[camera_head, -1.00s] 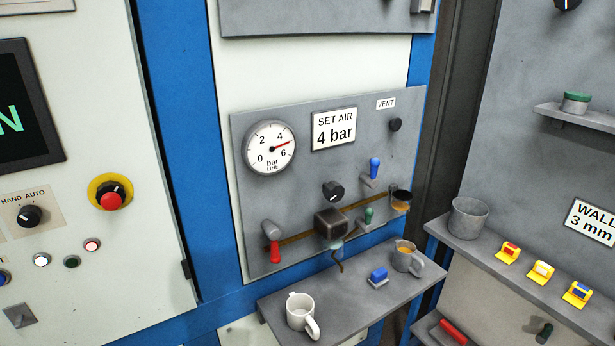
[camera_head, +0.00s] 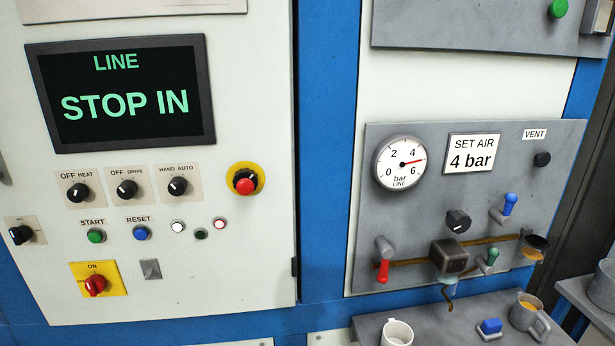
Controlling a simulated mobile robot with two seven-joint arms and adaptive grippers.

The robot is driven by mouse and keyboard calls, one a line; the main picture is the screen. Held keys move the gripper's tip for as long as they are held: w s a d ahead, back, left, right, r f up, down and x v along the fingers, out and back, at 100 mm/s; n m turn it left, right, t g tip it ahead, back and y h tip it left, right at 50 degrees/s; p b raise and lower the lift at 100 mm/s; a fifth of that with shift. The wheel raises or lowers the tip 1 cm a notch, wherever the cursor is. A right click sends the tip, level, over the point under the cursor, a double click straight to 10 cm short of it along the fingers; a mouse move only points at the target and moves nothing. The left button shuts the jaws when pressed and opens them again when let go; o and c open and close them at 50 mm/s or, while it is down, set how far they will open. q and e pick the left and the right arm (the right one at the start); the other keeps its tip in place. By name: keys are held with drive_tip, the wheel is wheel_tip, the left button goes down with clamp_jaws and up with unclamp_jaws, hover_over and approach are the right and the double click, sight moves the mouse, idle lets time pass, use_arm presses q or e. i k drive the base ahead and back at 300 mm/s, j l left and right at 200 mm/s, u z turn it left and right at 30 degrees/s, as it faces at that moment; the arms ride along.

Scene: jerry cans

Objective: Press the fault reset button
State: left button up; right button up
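The blue reset button (camera_head: 141,233) sits on the pale control cabinet door under a RESET label (camera_head: 138,219). To its left is the green start button (camera_head: 96,236) under a START label. To its right are a white lamp or button (camera_head: 178,227), a small dark green one (camera_head: 201,235) and a red-rimmed one with a bright white centre (camera_head: 220,224). The display (camera_head: 124,92) above reads LINE and STOP IN. Neither of my grippers shows in the head view. Nothing covers the reset button.
A red emergency stop (camera_head: 246,182) on a yellow ring is up and right of the button. Selector knobs (camera_head: 127,189) sit above it, and a red rotary switch (camera_head: 96,284) below left. The air panel (camera_head: 560,200) and a shelf (camera_head: 450,325) with mugs stand at right.

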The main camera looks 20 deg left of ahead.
sight(140, 233)
drive_tip(key=u, duration=1.7)
